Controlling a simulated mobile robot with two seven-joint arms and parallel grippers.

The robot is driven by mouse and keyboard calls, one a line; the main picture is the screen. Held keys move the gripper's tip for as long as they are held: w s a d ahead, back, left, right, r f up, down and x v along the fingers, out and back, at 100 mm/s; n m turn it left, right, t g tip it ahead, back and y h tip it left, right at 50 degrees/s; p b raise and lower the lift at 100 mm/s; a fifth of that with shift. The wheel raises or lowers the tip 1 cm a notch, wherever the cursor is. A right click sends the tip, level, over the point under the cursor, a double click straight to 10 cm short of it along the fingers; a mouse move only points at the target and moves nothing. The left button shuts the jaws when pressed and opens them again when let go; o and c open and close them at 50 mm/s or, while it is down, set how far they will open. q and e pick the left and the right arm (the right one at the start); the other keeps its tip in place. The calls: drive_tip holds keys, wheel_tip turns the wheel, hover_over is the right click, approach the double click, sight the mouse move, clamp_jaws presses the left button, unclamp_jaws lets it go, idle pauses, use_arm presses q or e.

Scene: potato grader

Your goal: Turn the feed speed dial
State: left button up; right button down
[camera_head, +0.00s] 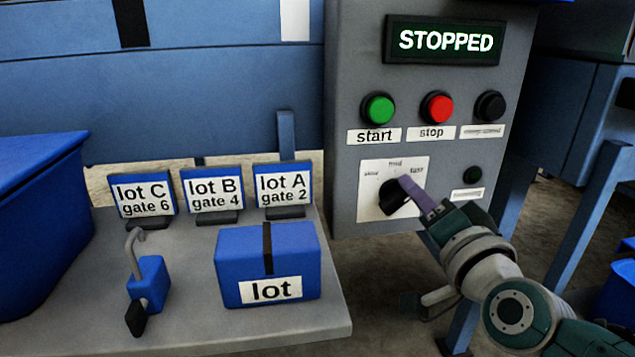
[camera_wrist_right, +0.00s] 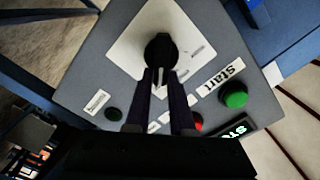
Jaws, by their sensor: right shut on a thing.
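The feed speed dial (camera_head: 393,201) is a black knob on a white plate (camera_head: 370,190) marked slow, med and fast, on the grey control panel. My right gripper (camera_head: 404,190) reaches it from the lower right, with its purple fingers at the knob near the "fast" label. In the right wrist view, the knob (camera_wrist_right: 160,48) sits at the tips of the two fingers, which are shut on its raised grip (camera_wrist_right: 159,76). The fingers partly hide the pointer, so its exact setting is unclear. My left gripper is not in view.
The panel display (camera_head: 445,40) reads STOPPED. Green start (camera_head: 378,108), red stop (camera_head: 437,107) and black (camera_head: 490,106) buttons sit above the dial.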

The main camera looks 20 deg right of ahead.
drive_tip(key=c, duration=0.8)
unclamp_jaws()
drive_tip(key=p+v, duration=0.3)
drive_tip(key=v, duration=0.7)
drive_tip(key=shift+d, duration=0.1)
